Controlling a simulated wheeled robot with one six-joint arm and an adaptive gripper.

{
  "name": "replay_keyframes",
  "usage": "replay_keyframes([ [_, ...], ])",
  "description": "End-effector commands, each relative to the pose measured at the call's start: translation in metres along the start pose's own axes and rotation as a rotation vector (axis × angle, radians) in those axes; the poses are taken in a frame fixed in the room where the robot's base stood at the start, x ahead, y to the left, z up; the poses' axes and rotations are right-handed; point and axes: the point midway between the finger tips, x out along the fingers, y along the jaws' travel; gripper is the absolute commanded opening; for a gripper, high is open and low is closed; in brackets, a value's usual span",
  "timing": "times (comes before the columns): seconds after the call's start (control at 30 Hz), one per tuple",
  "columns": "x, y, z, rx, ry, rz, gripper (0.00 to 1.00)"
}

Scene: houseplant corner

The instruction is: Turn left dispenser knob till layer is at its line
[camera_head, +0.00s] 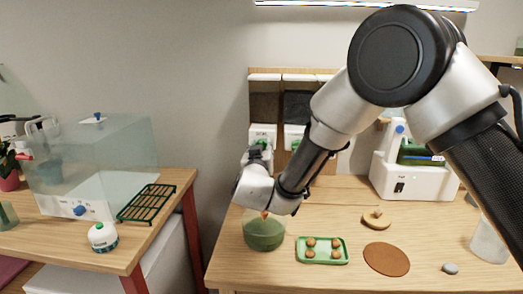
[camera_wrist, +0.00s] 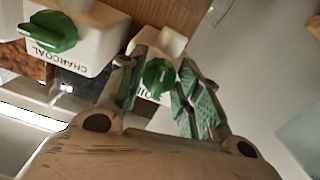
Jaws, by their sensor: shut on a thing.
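The left dispenser (camera_head: 262,131) hangs on a wooden back panel, partly hidden by my arm. In the wrist view its green knob (camera_wrist: 157,76) sits between the two fingers of my gripper (camera_wrist: 160,82), which are shut on it. The white housing below it bears a label that is partly covered and seems to read "SOIL". A second green knob (camera_wrist: 50,32), on a dispenser labelled "CHARCOAL", is beside it. A round greenish glass container (camera_head: 263,236) stands on the table below; its layer and line cannot be made out.
A green tray (camera_head: 322,254) with several small brown balls, a brown disc (camera_head: 386,259) and a grey stone (camera_head: 450,268) lie on the table. A white machine (camera_head: 402,178) stands at the right. A clear tank (camera_head: 97,160) is on the left table.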

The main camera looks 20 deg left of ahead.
Motion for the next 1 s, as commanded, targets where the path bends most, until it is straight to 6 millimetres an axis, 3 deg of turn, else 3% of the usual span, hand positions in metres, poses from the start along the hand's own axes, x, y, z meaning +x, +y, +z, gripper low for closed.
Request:
replay_keyframes([
  [0.33, -0.0009, -0.0008, 0.0038, 0.131, -0.007, -0.001, 0.1],
  [0.87, -0.001, -0.001, 0.0042, 0.153, -0.008, -0.001, 0.1],
  [0.9, -0.001, -0.001, 0.0042, 0.153, -0.008, -0.001, 0.39],
  [1.0, -0.0008, -0.0009, 0.0034, 0.153, -0.006, -0.001, 0.55],
])
